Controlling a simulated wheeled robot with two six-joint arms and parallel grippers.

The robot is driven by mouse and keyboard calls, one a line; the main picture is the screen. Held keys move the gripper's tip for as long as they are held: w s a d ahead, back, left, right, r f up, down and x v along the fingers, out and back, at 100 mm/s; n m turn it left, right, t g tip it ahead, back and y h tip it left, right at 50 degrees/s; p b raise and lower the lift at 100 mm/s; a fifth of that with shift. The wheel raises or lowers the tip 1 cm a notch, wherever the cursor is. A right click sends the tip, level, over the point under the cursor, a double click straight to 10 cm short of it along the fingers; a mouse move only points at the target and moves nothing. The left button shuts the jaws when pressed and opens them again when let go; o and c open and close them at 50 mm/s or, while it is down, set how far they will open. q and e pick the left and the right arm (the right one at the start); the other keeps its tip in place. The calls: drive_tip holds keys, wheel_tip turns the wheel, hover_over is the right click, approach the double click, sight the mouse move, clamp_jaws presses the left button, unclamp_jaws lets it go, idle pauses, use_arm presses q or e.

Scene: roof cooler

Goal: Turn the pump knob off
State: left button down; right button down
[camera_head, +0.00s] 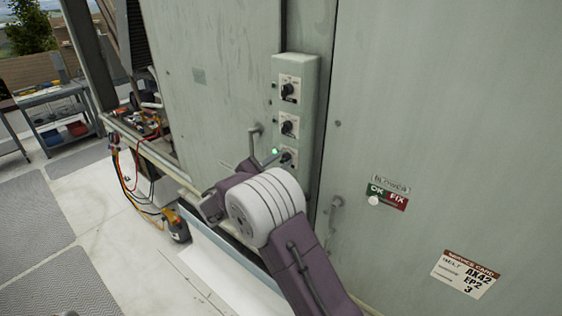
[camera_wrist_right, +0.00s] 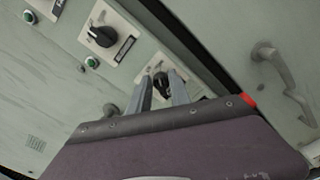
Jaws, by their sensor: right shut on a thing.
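A pale green control box (camera_head: 312,80) on the cabinet wall carries three black rotary knobs on white plates: a top knob (camera_head: 288,89), a middle knob (camera_head: 288,127) and a lowest knob (camera_wrist_right: 162,82). Their labels are too small to read, so I cannot tell which is marked pump. My right gripper (camera_head: 278,157) reaches up to that knob. In the right wrist view its two fingers (camera_wrist_right: 162,90) stand either side of the knob, closed on it. My left gripper does not show.
Door handles (camera_head: 335,212) stick out on the right panel and left of the box (camera_head: 255,137). An OK/FIX sign (camera_head: 387,197) and a service card (camera_head: 465,274) are on the right panel. A workbench (camera_head: 50,95) stands far left.

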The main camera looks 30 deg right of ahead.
drive_tip(key=n+p, duration=0.1)
drive_tip(key=n, duration=0.2)
drive_tip(key=shift+f, duration=0.15)
drive_tip(key=shift+w+a+f+n+p, duration=0.1)
drive_tip(key=shift+n+p, duration=0.35)
drive_tip(key=shift+n, duration=0.35)
drive_tip(key=shift+w+n+p, duration=0.1)
drive_tip(key=shift+n+p, duration=0.3)
drive_tip(key=shift+n, duration=0.4)
drive_tip(key=c, duration=1.2)
unclamp_jaws()
